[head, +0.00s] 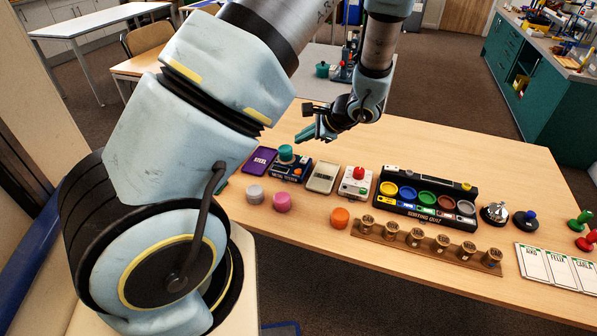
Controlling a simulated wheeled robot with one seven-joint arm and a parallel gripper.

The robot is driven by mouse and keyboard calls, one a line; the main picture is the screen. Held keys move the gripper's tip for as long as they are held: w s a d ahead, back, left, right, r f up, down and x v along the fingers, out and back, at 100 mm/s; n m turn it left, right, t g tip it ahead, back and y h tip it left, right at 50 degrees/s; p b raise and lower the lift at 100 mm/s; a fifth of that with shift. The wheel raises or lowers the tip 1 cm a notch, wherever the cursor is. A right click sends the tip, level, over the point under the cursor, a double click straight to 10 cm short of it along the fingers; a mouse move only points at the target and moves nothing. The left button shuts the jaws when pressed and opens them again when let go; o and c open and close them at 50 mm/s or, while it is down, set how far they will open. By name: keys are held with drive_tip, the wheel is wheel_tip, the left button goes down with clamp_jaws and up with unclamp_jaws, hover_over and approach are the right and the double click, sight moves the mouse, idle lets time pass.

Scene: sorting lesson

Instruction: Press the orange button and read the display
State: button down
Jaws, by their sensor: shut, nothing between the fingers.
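The sorting quiz board (425,198) is a black console on the wooden table, with a row of coloured round dishes. A small orange-yellow button (466,186) sits at its upper right end. A small pale patch (392,170) at its upper left may be a display; I cannot read it. A separate orange disc (340,218) lies on the table in front of the board. My gripper (303,134) is shut and empty. It is in the air over the far left part of the table, left of the board, touching nothing.
A metal tester (290,172) with a teal piece on top, a beige tray (323,177) and a white box with a red button (356,184) stand left of the board. Grey and pink discs, a wooden rack (425,244), a bell (496,212) and name cards stand around.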

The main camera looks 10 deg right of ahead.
drive_tip(key=b, duration=0.5)
hover_over(298, 172)
drive_tip(key=d, duration=0.1)
wheel_tip(298, 172, down, 8)
drive_tip(key=shift+s+r, duration=0.1)
drive_tip(key=shift+r, duration=0.05)
drive_tip(key=shift+f+b, duration=0.4)
drive_tip(key=shift+b, duration=0.1)
drive_tip(key=shift+f, duration=0.1)
idle(1.0)
drive_tip(key=shift+f+b, duration=0.35)
drive_tip(key=shift+b, duration=0.25)
drive_tip(key=shift+f+b, duration=0.4)
drive_tip(key=shift+b, duration=0.05)
idle(0.5)
drive_tip(key=shift+r+p, duration=0.5)
drive_tip(key=shift+r, duration=0.4)
